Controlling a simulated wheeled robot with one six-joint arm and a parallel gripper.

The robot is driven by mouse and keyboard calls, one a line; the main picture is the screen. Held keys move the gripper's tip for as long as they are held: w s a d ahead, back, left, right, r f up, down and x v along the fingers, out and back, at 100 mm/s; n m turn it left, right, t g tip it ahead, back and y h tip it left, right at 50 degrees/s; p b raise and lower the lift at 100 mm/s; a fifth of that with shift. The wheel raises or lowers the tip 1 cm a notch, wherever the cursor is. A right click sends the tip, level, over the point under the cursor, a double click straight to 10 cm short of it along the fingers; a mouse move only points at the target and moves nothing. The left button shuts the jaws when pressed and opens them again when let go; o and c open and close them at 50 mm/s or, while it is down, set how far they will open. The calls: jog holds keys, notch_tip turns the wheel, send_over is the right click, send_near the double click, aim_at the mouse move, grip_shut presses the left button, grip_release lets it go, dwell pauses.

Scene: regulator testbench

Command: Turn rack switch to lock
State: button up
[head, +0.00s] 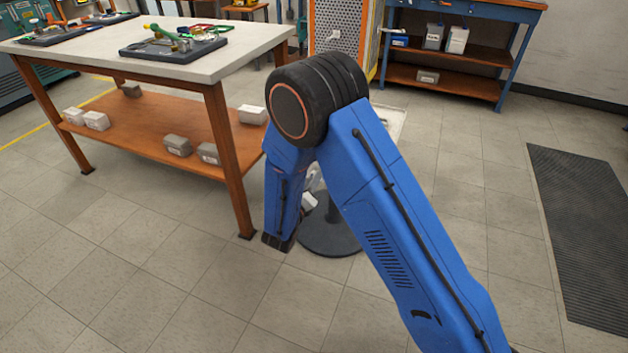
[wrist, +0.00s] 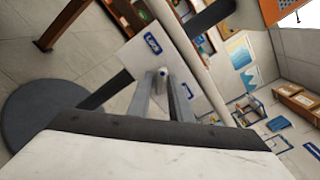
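In the wrist view a pale panel (wrist: 133,58) with blue labels stands on a dark post above a round dark base (wrist: 40,118). A small pale knob, apparently the rack switch (wrist: 162,71), sticks out from the panel. The two grey fingers of my gripper (wrist: 163,80) reach to the knob, with a narrow gap between them. The knob is at or between the fingertips; I cannot tell if they press on it. In the head view my blue arm hides the panel and switch, and the round base (head: 330,240) shows below.
A workbench (head: 240,55) with trays on top and several boxes on its lower shelf stands at the left. A blue shelf unit (head: 470,75) stands at the back. A black floor mat (head: 590,230) lies at the right. The floor between is clear.

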jog(key=shift+o, duration=0.6)
jog(key=v, duration=1.7)
jog(key=shift+s, duration=0.15)
jog(key=shift+a+r, duration=0.1)
